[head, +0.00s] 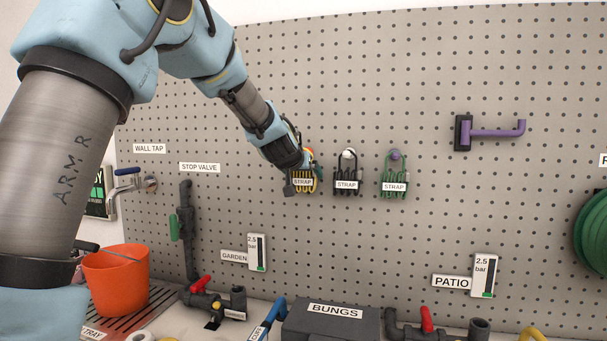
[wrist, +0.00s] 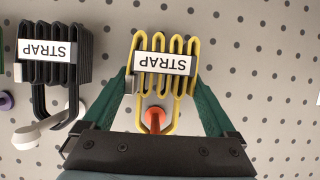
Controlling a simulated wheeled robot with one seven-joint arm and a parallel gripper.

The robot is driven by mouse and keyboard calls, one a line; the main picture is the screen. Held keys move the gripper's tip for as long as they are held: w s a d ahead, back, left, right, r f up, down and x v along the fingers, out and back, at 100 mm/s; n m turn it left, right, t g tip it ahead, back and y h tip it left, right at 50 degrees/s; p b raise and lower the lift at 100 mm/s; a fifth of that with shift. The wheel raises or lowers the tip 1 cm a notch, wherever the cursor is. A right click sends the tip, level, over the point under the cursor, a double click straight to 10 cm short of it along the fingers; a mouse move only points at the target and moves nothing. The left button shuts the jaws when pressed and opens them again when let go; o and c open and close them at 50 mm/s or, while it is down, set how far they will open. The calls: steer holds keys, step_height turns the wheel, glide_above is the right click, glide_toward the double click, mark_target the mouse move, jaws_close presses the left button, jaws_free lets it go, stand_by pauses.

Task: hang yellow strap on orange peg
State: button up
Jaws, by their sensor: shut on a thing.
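The yellow strap (wrist: 164,45) is a folded bundle with a white STRAP label. In the wrist view, which is upside down, it lies flat near the pegboard. The green fingers of my gripper (wrist: 165,80) close on its two sides. Its long end loop reaches toward my palm, and the orange peg (wrist: 154,118) shows inside this loop. I cannot tell how far the loop sits along the peg. In the head view, my gripper (head: 303,180) covers part of the strap, and the orange peg's top (head: 309,151) shows just above it.
A black strap (head: 347,177) on a white peg and a green strap (head: 394,178) on a purple peg hang to the right in the head view. A purple hook (head: 495,133) is farther right. An orange bucket (head: 115,280) and pipework stand below.

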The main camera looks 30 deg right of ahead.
stand_by(0.3)
steer(key=o, duration=1.3)
steer(key=shift+o, duration=0.2)
steer(key=v, duration=1.1)
steer(key=a+f+n+g+y, duration=0.3)
steer(key=a+f+y, duration=0.2)
steer(key=a+f, duration=1.4)
steer(key=s+a+f+n+g+y, duration=0.1)
steer(key=s+a+f, duration=0.2)
steer(key=a, duration=0.3)
steer(key=s+a+f+n+g+y, duration=0.1)
steer(key=s+a+f+g, duration=0.1)
steer(key=s+a, duration=0.4)
steer(key=s+a+f+n+g+y, duration=0.1)
steer(key=s+a+f, duration=0.3)
steer(key=a, duration=0.4)
steer(key=shift+s+a+f+n+g+y, duration=0.25)
steer(key=shift+s+n+g+y, duration=0.15)
steer(key=shift+s+n+g, duration=0.15)
